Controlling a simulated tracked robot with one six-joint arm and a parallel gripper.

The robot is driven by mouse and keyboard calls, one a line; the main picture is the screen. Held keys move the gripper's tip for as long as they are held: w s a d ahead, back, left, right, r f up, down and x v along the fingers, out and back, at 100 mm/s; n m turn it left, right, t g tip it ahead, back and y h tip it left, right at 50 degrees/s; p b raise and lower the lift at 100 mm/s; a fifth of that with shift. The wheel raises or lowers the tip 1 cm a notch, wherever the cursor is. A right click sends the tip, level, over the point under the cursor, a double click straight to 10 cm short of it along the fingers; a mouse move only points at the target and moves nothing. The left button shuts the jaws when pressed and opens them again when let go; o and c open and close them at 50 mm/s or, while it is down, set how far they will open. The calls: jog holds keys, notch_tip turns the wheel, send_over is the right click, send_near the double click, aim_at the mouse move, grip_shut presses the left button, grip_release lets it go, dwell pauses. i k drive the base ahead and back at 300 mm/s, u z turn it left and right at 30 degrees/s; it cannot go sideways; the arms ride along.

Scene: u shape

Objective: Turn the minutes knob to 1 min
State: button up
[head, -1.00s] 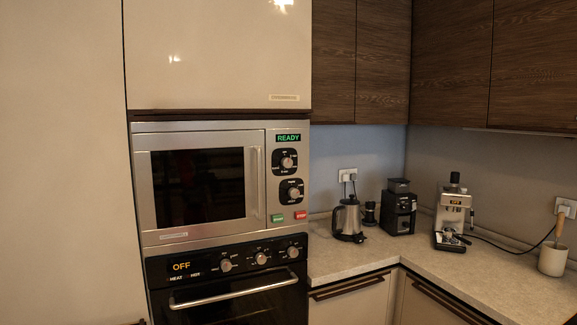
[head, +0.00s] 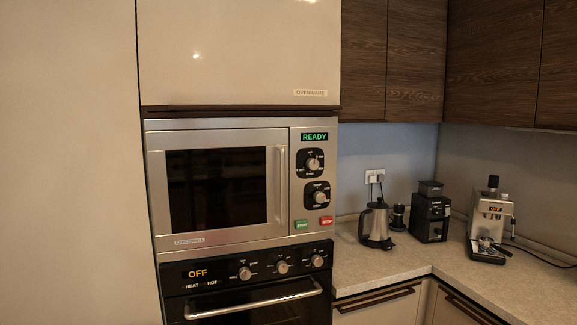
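The microwave (head: 216,136) is built into the tall cabinet, with its door shut and a green READY display (head: 314,137). Its right panel has an upper round knob (head: 313,163) and a lower round knob (head: 319,197), each on a black plate. The labels around them are too small to read, so I cannot tell which is the minutes knob or where it points. A green button (head: 301,225) and a red button (head: 326,222) sit below. My gripper is not in view.
Below is an oven (head: 258,283) with an OFF display, several knobs and a protruding bar handle (head: 254,300). On the right counter (head: 400,262) stand a kettle (head: 376,225), a black grinder (head: 431,213) and a coffee machine (head: 491,222).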

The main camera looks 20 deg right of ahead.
aim_at(312, 163)
jog(key=u, duration=0.3)
jog(key=i, duration=1.3)
jog(key=z, duration=0.45)
